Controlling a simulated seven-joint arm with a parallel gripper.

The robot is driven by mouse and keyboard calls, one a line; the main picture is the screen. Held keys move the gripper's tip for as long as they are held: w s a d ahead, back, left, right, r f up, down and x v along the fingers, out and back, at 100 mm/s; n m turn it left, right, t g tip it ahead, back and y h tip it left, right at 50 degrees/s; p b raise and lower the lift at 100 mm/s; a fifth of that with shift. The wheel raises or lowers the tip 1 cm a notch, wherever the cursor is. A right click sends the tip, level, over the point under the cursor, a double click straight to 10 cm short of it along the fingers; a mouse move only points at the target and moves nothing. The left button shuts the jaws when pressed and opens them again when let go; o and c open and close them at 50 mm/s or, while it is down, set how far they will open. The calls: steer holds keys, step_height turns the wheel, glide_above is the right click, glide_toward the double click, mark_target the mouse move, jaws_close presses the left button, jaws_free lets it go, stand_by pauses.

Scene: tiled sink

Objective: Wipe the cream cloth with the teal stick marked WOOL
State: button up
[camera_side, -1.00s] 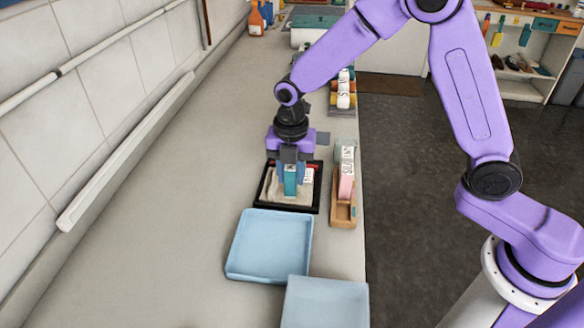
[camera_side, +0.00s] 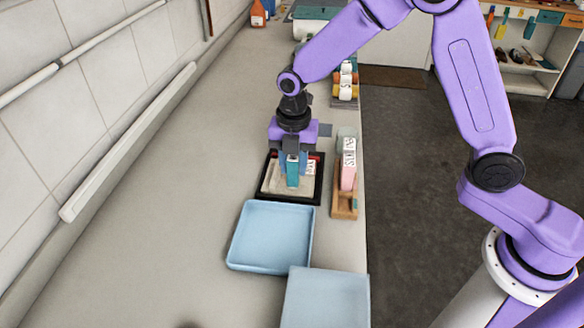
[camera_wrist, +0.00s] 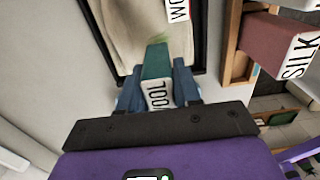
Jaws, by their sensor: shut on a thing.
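The teal stick marked WOOL (camera_wrist: 157,65) is upright between the fingers of my gripper (camera_wrist: 158,95), which is shut on it. In the side view my gripper (camera_side: 292,163) points down and the stick's teal lower part (camera_side: 292,176) shows below the fingers. The cream cloth (camera_side: 277,188) lies in a black-rimmed tray; it also shows in the wrist view (camera_wrist: 130,28). The stick's lower end is over or on the cloth; I cannot tell whether it touches. A white label beginning "WO" lies at the cloth's right side (camera_wrist: 178,10).
A wooden holder (camera_side: 344,205) with a pink stick marked SILK (camera_side: 348,175) stands right of the tray. Two blue trays (camera_side: 271,236) (camera_side: 325,300) lie nearer the camera. Another rack (camera_side: 345,88) stands farther back. The counter at left is clear.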

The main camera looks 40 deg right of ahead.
steer(key=shift+w+d, duration=1.35)
steer(key=shift+r, duration=3)
step_height(320, 180, up, 3)
steer(key=shift+f, duration=0.1)
steer(key=shift+f, duration=3.8)
